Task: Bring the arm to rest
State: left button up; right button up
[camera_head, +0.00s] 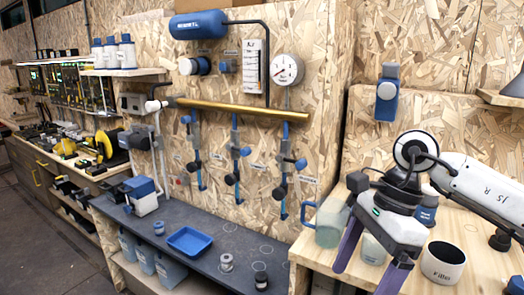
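My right arm (475,185) comes in from the right above the wooden table. Its gripper (366,275) points down and toward the front, with two purple fingers spread apart. The gripper looks open. A pale cup (373,248) shows between and behind the fingers; I see no grip on it. My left arm and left gripper are not in view.
On the wooden table (483,275), a translucent jug (330,225) with a blue handle is left of the gripper. A white mug (443,268) stands close at its right. The dark bench (232,246) holds a blue tray (189,241) and small parts.

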jog(key=s+a+r+m+g+y, duration=0.1)
jog(key=s+a+m+y, duration=0.3)
jog(key=a+y, duration=0.55)
jog(key=s+a+r+m+y, duration=0.1)
jog(key=s+a+m+y, duration=0.35)
jog(key=a, duration=0.85)
jog(key=w+d+f+m+t+y, duration=0.15)
jog(key=w+m+t, duration=0.25)
jog(key=m+t, duration=0.45)
jog(key=w+d+f+m+t, duration=0.2)
jog(key=w+d+m+t, duration=0.3)
jog(key=m, duration=0.6)
jog(key=d+f+m+t+h, duration=0.2)
jog(key=d+f+m+h, duration=0.2)
jog(key=f+m+h, duration=0.3)
jog(key=d+f+m+t+h, duration=0.3)
jog(key=d+f+m+h, duration=0.1)
jog(key=f+m, duration=0.4)
jog(key=s+d+f+m+g+h, duration=0.2)
jog(key=s+d+f+m+g, duration=0.1)
jog(key=s+f, duration=0.6)
jog(key=s+d+f+m+g+h, duration=0.3)
jog(key=s+d+f+m+g, duration=0.1)
jog(key=s+f+m, duration=0.3)
notch_tip(320, 180, down, 4)
jog(key=shift+s+d+f, duration=0.25)
jog(key=shift+s+d, duration=0.45)
jog(key=shift+s, duration=0.55)
